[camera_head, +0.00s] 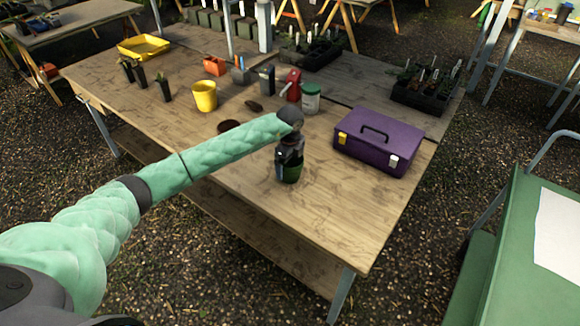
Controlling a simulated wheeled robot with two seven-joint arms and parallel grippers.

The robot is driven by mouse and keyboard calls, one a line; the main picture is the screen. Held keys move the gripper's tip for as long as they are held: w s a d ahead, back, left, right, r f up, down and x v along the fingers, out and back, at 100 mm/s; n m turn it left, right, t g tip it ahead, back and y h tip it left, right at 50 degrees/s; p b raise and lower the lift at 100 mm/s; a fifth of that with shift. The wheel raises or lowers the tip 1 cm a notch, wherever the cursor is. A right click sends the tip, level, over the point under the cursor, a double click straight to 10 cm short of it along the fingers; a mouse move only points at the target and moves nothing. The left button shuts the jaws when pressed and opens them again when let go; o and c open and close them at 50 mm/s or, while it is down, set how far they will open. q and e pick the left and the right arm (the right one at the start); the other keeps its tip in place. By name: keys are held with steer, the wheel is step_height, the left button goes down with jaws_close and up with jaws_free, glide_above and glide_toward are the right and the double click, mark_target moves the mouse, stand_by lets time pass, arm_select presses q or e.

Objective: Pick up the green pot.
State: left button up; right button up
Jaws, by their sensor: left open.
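The green pot (292,176) is a small dark green pot on the wooden table, near its front edge and left of the purple toolbox. My left arm reaches in from the left, and its gripper (287,165) points down right at the pot. The jaws are open, with one finger showing at the pot's left side. The gripper hides the upper part of the pot, so I cannot tell whether the fingers touch it. My right gripper is not in view.
A purple toolbox (395,137) stands close to the right. Behind are a white jar with a green lid (310,101), a red object (292,87), a yellow pot (205,97) and a brown round thing (228,126). The table's front right is bare.

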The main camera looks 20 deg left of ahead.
arm_select(q)
steer(key=shift+f, duration=0.35)
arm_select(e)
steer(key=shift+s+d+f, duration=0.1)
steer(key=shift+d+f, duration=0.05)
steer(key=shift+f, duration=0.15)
arm_select(q)
steer(key=c, duration=0.8)
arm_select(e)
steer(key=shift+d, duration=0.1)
arm_select(q)
steer(key=shift+r, duration=0.15)
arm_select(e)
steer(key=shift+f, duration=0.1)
